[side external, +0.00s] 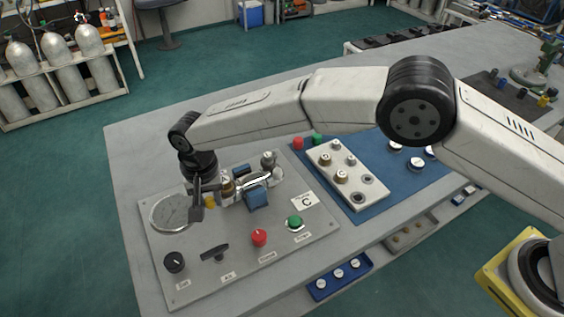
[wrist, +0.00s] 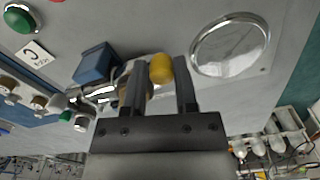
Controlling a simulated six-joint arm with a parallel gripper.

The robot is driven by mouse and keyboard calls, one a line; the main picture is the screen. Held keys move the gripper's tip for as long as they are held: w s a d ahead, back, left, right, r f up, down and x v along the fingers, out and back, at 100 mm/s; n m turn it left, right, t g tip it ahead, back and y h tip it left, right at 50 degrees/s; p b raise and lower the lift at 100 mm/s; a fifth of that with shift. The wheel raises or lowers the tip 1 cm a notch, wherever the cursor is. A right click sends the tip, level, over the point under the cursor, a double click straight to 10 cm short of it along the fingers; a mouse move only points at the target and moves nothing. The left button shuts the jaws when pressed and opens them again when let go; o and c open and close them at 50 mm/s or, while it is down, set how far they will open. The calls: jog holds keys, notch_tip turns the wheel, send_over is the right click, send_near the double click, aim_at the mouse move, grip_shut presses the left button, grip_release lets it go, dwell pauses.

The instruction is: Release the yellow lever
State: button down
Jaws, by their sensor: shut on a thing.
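The yellow lever (side external: 210,201) is on the grey panel (side external: 215,275), between the round gauge and the metal valve pipework. Only a small part of it shows in the side view, beside my gripper (side external: 198,203). In the wrist view, the rounded yellow lever end (wrist: 160,69) sits between the two dark fingers of my gripper (wrist: 160,75). The gripper is shut on it. The lever's base and pivot are hidden.
A blue lever (side external: 257,195) is close to the right of my gripper on the valve pipework (side external: 245,183). A round gauge (side external: 170,212) is close on the left. A black knob (side external: 174,262), black handle (side external: 215,252), red knob (side external: 260,237) and green knob (side external: 295,222) stand nearer the front.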

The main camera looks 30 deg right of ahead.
aim_at(210, 197)
jog(key=shift+w+a+r, duration=0.1)
jog(key=shift+w, duration=0.15)
jog(key=shift+c, duration=2.2)
grip_release()
jog(key=shift+w, duration=0.1)
jog(key=shift+r, duration=3.9)
jog(key=shift+d, duration=0.2)
